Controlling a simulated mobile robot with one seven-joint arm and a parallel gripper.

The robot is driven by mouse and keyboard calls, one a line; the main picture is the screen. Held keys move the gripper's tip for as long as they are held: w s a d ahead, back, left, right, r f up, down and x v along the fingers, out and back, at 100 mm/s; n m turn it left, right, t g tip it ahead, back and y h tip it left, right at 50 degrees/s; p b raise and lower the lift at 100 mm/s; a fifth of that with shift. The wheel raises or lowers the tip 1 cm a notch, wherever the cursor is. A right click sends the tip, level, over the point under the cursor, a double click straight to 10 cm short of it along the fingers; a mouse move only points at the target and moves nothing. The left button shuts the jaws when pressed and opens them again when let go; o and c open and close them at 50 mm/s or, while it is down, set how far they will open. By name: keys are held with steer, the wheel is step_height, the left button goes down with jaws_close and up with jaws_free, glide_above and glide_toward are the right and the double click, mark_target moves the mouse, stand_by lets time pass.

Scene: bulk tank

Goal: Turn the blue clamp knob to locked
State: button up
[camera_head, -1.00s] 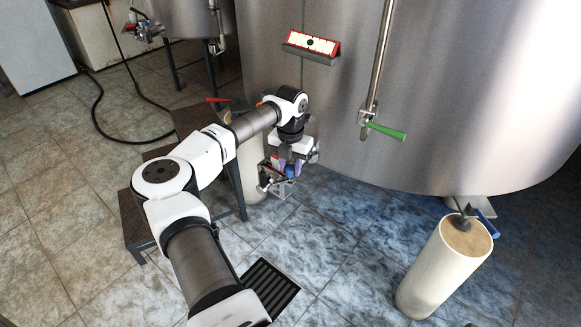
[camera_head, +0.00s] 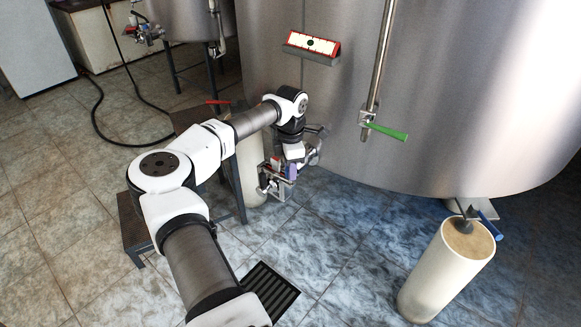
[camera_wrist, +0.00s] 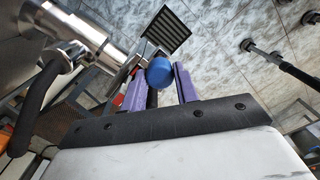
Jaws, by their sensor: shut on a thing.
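The blue clamp knob (camera_wrist: 159,72) is a small round cap between the two purple fingers of my gripper (camera_wrist: 160,84) in the wrist view. My gripper is shut on it. In the head view my gripper (camera_head: 290,170) is low beside the large steel tank, at the valve and pipe fittings. There my fingers and the fittings overlap, so I cannot make out the knob clearly. A shiny steel pipe fitting (camera_wrist: 85,35) with a dark curved handle is at the upper left of the wrist view.
The large steel tank (camera_head: 440,90) fills the right. A green-handled valve (camera_head: 388,131) hangs on its front. A white cylinder (camera_head: 445,270) stands at lower right, near a blue-ended lever (camera_head: 489,215). Dark steps (camera_head: 140,235) stand left of my gripper. A floor grate (camera_head: 270,290) lies in front.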

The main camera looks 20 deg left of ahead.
steer(key=shift+r+m, duration=0.1)
steer(key=shift+m, duration=0.7)
steer(key=o, duration=1)
step_height(320, 180, up, 14)
steer(key=shift+f+b, duration=0.1)
steer(key=shift+b, duration=0.6)
